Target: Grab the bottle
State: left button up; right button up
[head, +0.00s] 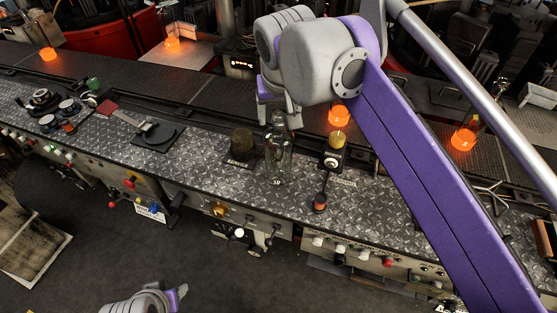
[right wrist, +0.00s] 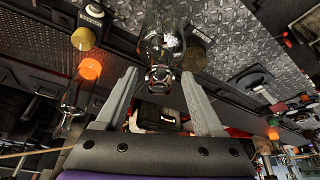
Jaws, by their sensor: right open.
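A clear glass bottle (head: 279,160) stands on the diamond-plate ledge (head: 220,180) in the middle of the head view. My right gripper (head: 280,108) is at the bottle's top, partly hiding its neck. In the right wrist view, my open right gripper (right wrist: 160,75) has one finger on each side of the bottle's mouth, and the bottle (right wrist: 160,40) extends away beyond the fingertips. There are gaps between the fingers and the glass. My left gripper (head: 172,299) is low at the bottom edge of the head view, away from the bottle; its jaw opening is unclear.
A dark yellowish knob (head: 241,143) stands left of the bottle, and a yellow-topped button (head: 337,139) and a lever with a red knob (head: 320,201) stand right of it. Glowing orange glass pieces (head: 463,138) are behind the ledge. The floor in front is clear.

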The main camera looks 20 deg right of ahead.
jog(key=shift+w+f, duration=0.15)
jog(key=shift+f, duration=0.15)
grip_shut()
dwell(1.2)
